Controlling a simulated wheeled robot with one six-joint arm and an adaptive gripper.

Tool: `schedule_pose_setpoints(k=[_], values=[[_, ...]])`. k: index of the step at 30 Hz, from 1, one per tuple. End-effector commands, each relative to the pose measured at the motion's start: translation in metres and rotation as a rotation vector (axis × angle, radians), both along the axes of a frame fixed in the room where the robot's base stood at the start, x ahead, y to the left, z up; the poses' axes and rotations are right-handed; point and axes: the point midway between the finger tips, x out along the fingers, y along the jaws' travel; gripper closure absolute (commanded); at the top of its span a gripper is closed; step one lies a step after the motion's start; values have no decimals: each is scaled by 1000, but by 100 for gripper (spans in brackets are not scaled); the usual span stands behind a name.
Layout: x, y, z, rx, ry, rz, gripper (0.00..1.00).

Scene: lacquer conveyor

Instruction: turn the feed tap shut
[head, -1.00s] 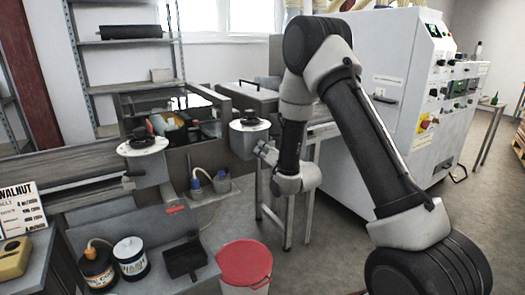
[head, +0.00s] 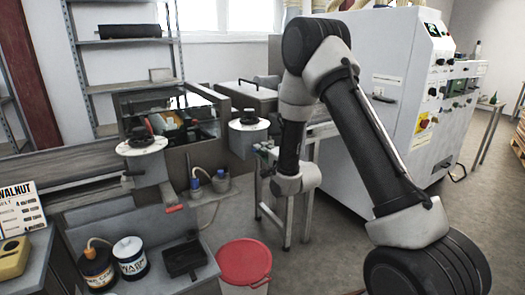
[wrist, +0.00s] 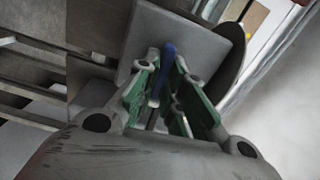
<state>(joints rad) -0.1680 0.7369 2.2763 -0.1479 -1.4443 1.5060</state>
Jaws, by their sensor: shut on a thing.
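A blue lever, which looks like the feed tap's handle (wrist: 166,62), stands between the green-padded fingers in the wrist view. My gripper (wrist: 168,78) is shut on it. A pale metal tip shows at the lever's near end, between the pads. The tap's body is not clear; a grey block (wrist: 180,35) lies just beyond the fingers. In the head view my gripper (head: 265,151) is small, beside the right-hand unit (head: 249,139) with a white dial and black knob. The blue lever cannot be made out there.
A second dial unit (head: 142,146) stands to the left. A large white machine (head: 400,75) stands at the right. Floor is clear in front of it.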

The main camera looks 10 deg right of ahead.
Motion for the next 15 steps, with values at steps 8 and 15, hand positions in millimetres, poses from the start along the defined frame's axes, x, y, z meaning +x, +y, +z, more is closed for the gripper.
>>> schedule_pose_setpoints(k=[8, 15], values=[[0, -1, -1, 79, 26, -2, 100], [0, -1, -1, 96, 32, -3, 100]])
